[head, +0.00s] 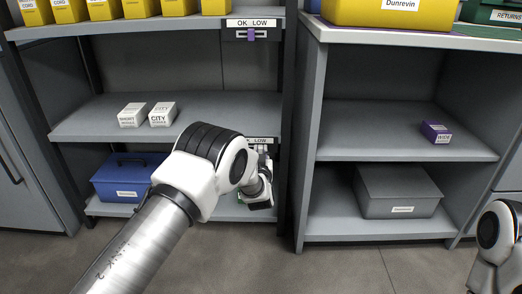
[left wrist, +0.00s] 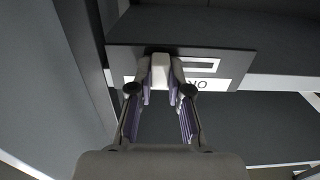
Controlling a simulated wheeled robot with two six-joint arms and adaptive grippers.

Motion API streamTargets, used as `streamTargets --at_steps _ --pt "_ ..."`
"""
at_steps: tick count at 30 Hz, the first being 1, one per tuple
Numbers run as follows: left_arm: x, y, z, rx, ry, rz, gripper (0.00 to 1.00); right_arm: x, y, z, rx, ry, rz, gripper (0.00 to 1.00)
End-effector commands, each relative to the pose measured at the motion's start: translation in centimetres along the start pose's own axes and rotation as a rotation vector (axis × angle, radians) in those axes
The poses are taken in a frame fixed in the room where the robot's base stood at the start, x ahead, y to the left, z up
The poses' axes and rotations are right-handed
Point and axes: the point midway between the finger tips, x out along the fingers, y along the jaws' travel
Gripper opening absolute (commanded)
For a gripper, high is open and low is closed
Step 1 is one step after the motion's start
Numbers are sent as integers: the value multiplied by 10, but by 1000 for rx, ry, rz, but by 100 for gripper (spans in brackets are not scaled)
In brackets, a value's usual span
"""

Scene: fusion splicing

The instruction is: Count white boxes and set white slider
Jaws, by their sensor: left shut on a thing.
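Two small white boxes, one box (head: 132,115) and a second box (head: 163,114), stand side by side on the middle shelf (head: 225,117) of the left rack. Below that shelf's right end is a dark slider plate (head: 256,142) with a white label reading LOW, partly hidden by my left arm. In the left wrist view my left gripper (left wrist: 160,85) is shut on the white slider (left wrist: 160,69), which sits towards the left of the dark plate (left wrist: 235,61). The slot shows to its right. My right gripper is out of view.
A purple slider (head: 251,35) sits on the OK/LOW plate above. Yellow bins (head: 140,8) line the top shelf. A blue case (head: 128,178) is on the bottom shelf. The right rack holds a purple box (head: 436,132) and a grey case (head: 397,190).

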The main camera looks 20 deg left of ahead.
Motion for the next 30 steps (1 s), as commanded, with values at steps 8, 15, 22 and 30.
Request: streamTargets --at_steps 8,15,22,30 --pt "0 4 0 3 2 8 44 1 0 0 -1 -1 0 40" --pt "-1 3 0 2 1 6 44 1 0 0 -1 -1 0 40" --pt "-27 4 0 5 -1 8 44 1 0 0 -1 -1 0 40" --pt "-96 4 0 6 0 11 44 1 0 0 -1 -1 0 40"
